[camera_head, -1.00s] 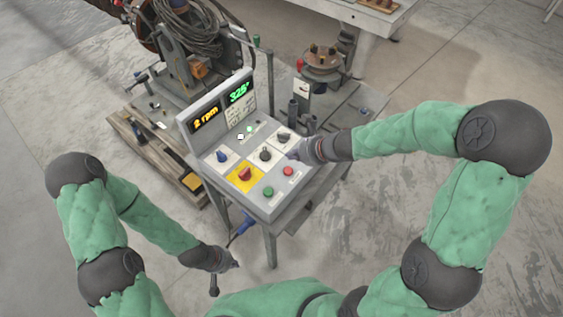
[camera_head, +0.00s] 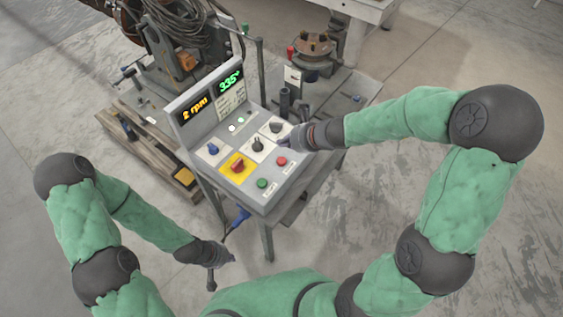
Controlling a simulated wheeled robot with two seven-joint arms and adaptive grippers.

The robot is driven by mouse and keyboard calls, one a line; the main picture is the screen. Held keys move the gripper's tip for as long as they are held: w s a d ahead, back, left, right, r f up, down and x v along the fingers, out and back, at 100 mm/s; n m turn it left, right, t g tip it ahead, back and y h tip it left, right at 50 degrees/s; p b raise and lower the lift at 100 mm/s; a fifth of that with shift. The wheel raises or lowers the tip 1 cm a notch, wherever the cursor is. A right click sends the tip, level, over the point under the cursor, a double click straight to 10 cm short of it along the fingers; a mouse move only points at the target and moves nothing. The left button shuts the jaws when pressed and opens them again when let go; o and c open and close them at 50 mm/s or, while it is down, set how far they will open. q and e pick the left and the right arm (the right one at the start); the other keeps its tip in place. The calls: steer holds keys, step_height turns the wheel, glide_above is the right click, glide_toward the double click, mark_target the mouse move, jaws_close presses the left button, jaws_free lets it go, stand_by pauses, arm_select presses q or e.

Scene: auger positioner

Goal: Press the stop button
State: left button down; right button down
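The control panel (camera_head: 225,191) has a small red button (camera_head: 281,161) at its right, next to a green button (camera_head: 262,183). A larger red control (camera_head: 238,165) sits on a yellow plate. Labels beside the small buttons are too small to read, so I cannot tell which one is marked stop. My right gripper (camera_head: 289,142) is over the panel's right edge, just above the red button in the picture and beside a dark knob (camera_head: 276,127). Contact and finger opening are unclear. My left gripper (camera_head: 222,267) hangs low, left of the panel's legs, its fingers too small to judge.
The panel's displays (camera_head: 230,80) read 2 rpm and about 335 degrees. More knobs, including a blue one (camera_head: 213,149) and a black one (camera_head: 257,144), stand close to the buttons. A machine with coiled cables (camera_head: 178,20) stands behind. Floor at right is clear.

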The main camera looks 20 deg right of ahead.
mark_target(284, 160)
steer(key=shift+f+b, duration=2.85)
steer(key=shift+f, duration=0.45)
steer(key=shift+f, duration=0.1)
steer(key=shift+f+b, duration=0.25)
steer(key=shift+b, duration=0.15)
steer(key=shift+f+b, duration=0.45)
steer(key=shift+f, duration=0.05)
steer(key=shift+r, duration=0.15)
steer(key=shift+r+p, duration=0.8)
steer(key=shift+p, duration=0.15)
step_height(284, 160, up, 5)
steer(key=p, duration=0.5)
